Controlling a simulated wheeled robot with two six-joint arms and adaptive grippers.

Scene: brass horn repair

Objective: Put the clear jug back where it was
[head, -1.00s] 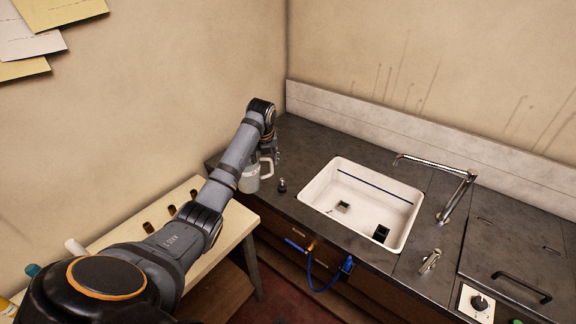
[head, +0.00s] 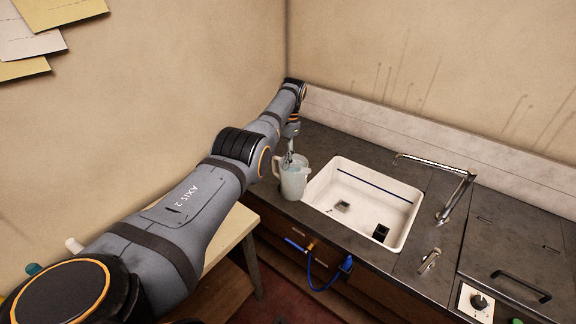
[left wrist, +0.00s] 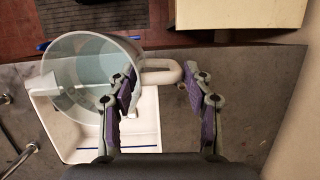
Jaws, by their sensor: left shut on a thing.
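The clear jug (head: 293,180) is upright by the left end of the sink, at the counter's front left in the head view. It also shows from above in the left wrist view (left wrist: 88,62), with a pale blue tint inside that may be liquid. My left gripper (left wrist: 162,85) is shut on the jug, its purple-padded fingers on either side of the handle (left wrist: 160,72). In the head view the gripper (head: 290,152) is partly hidden by the jug and arm. I cannot tell whether the jug's base touches the counter. My right gripper is not in view.
The white sink (head: 365,170) lies right of the jug, with a faucet (head: 450,195) at its right end. The dark counter (head: 330,136) is clear behind the sink. A pale wooden bench (head: 232,232) stands at the left, below my arm. A blue hose (head: 318,280) hangs in front.

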